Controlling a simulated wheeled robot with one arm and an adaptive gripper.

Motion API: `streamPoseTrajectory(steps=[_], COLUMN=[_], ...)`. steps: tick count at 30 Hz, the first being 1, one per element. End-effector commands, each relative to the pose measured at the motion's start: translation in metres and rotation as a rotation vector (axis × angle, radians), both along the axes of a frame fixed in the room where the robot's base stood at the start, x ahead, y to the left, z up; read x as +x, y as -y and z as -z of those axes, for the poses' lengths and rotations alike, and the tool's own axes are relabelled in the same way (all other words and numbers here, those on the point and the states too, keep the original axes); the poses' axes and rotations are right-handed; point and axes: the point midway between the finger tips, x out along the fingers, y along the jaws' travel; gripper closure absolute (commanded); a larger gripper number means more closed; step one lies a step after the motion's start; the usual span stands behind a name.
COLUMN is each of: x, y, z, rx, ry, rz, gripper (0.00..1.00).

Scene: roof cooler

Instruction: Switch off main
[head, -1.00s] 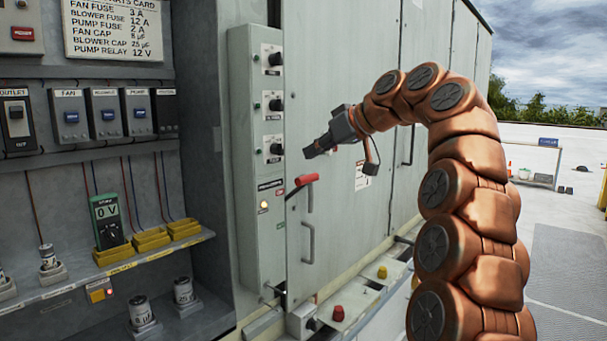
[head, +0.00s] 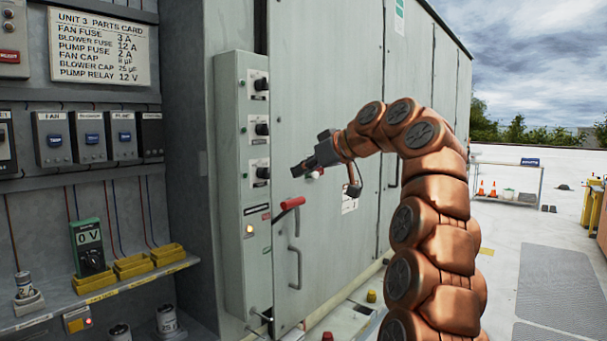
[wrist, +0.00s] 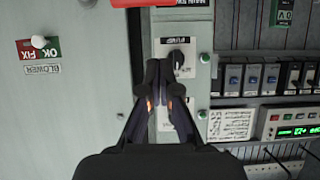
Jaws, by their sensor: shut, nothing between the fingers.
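A red lever handle (head: 292,203) sticks out to the right from the lower part of the grey control column, below its knobs and above a lit amber lamp (head: 250,230). I take it for the main switch, but its label is too small to read. In the wrist view, which is upside down, the red handle (wrist: 170,3) is cut off at the top edge. My gripper (head: 298,171) is shut and empty, in front of the cabinet door, a little above the red handle and apart from it. It also shows in the wrist view (wrist: 162,70), in front of the column.
Several black knobs (head: 262,129) line the column. To the left are breakers (head: 88,137), a meter (head: 89,248) and yellow bins (head: 133,265). A tall grey door (head: 325,100) with a vertical handle (head: 296,265) stands right of the column. Open roof lies further right.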

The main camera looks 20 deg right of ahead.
Motion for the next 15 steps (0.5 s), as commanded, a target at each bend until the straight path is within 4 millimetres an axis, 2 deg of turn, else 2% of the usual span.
streamPoseTrajectory(steps=[12,15], x=[0.053,0.052], y=[-0.04,-0.038], z=[0.033,0.036], rx=[-0.001,0.002], ry=[-0.003,0.002], rz=[-0.003,0.002], gripper=[1.0,1.0])
